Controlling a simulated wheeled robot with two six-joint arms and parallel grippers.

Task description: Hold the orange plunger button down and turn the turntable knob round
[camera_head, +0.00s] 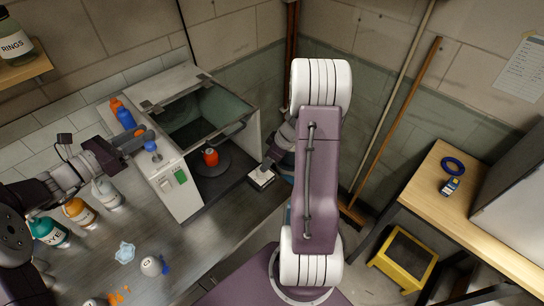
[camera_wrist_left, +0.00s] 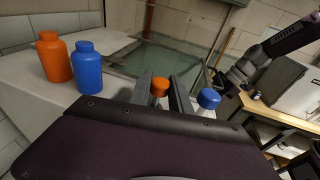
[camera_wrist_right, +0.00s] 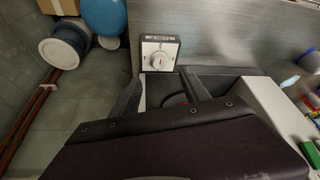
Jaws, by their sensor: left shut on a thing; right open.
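My left gripper (camera_head: 142,141) is at the top of the white cabinet (camera_head: 178,197), shut on the orange plunger button (camera_wrist_left: 160,84), whose round cap shows between the fingers in the left wrist view. Whether the button is pressed down I cannot tell. A blue plunger (camera_head: 151,146) stands beside it. The turntable knob (camera_wrist_right: 158,60) is a white dial with a red mark on a small square box (camera_head: 261,179) to the right of the cabinet. My right gripper (camera_head: 270,160) is open near the knob box; in the right wrist view the knob lies just beyond the fingertips.
An orange-red object (camera_head: 211,157) sits on the dark turntable (camera_head: 206,168) inside the open-fronted cabinet. A blue bottle (camera_head: 125,117) and an orange bottle (camera_wrist_left: 53,58) stand on the cabinet top. Several bottles, including a teal one (camera_head: 48,231), stand left on the bench. A green switch (camera_head: 180,176) is on the front.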

